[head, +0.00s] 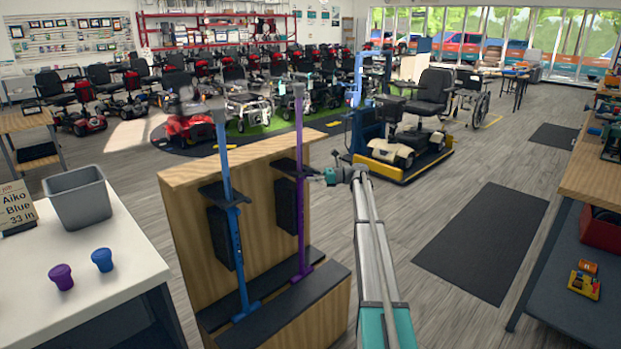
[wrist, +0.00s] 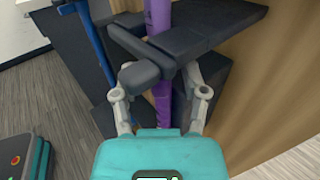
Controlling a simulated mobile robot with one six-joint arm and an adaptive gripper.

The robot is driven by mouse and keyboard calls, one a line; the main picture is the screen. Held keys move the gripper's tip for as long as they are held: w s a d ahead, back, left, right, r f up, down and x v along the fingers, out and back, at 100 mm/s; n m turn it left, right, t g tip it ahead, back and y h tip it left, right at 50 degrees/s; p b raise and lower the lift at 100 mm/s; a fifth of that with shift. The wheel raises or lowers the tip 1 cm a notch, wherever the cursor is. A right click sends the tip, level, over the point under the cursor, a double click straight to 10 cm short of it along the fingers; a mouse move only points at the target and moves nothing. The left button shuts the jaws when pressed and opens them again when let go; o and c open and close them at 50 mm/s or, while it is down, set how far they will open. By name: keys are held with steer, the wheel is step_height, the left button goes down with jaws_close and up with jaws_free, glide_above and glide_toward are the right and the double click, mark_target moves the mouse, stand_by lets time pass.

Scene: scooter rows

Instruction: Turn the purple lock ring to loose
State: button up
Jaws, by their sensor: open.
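The purple pole (head: 300,150) stands upright in a black holder on the right side of a wooden stand. It also shows in the wrist view (wrist: 158,18), passing behind a dark clamp arm (wrist: 138,74) and dark bracket (wrist: 205,25). My gripper (wrist: 158,92) is open, its two fingers on either side of the purple pole just below the bracket. I cannot clearly make out the purple lock ring; a purple part (wrist: 163,108) shows between the fingers, partly hidden by the clamp arm. In the head view my gripper (head: 332,176) is beside the pole.
A blue pole (head: 227,165) stands left of the purple one on the wooden stand (head: 182,200). A white table holds a grey bin (head: 80,200), a purple cap (head: 61,277), a blue cap (head: 102,260) and a card (head: 17,207) reading "Aiko Blue 33 in".

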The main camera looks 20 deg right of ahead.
steer(key=v, duration=1.2)
stand_by(0.6)
steer(key=s+a+f+n+g+h, duration=0.1)
steer(key=s+a+f+n+h, duration=0.25)
steer(key=a, duration=0.65)
steer(key=s+a+f+n+g+h, duration=0.1)
steer(key=s+a+f+n+g, duration=0.1)
steer(key=s+a+f, duration=0.6)
steer(key=s+a+f+n+g+h, duration=0.1)
steer(key=s+a+n+h, duration=0.25)
steer(key=a, duration=0.85)
steer(key=s+a+f+n+g+h, duration=0.1)
steer(key=s+a+f+n+h, duration=0.2)
steer(key=s, duration=0.5)
steer(key=s+a+f+n+h, duration=0.1)
steer(key=s+a+n+h, duration=0.3)
steer(key=s, duration=0.5)
steer(key=s+a+f+n+g+h, duration=0.1)
steer(key=s+a+f+n+h, duration=0.1)
steer(key=s+a+n, duration=0.45)
step_height(320, 180, up, 18)
steer(key=s+d+p, duration=0.2)
steer(key=p, duration=1.6)
steer(key=shift+d+r+m+p, duration=0.15)
steer(key=shift+r+m+p, duration=0.05)
steer(key=shift+m+p, duration=0.15)
